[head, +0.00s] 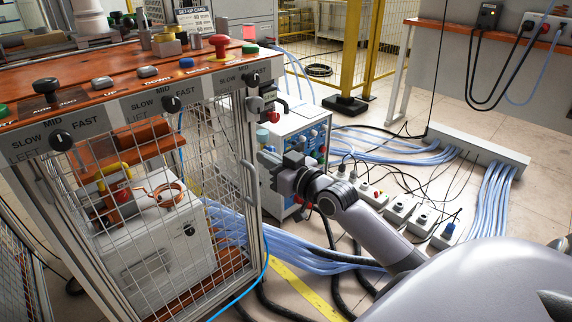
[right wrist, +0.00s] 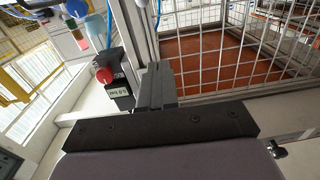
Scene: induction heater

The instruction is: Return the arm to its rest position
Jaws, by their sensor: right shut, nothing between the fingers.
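My right arm (head: 365,228) reaches in from the lower right in the head view. Its right gripper (head: 266,160) is shut and empty, just right of the mesh cage's corner and in front of the white cabinet. In the right wrist view the closed fingers (right wrist: 157,88) point at the cage frame, with nothing between them. I cannot tell whether they touch the frame. My left gripper is not in view.
The mesh cage (head: 247,180) holds the heater unit (head: 150,255) with a copper coil. Its top panel (head: 105,85) carries several knobs and buttons. A red switch (right wrist: 104,75) sits left of my fingers. The white cabinet (head: 283,130) stands behind. Blue cables (head: 320,262) cross the floor.

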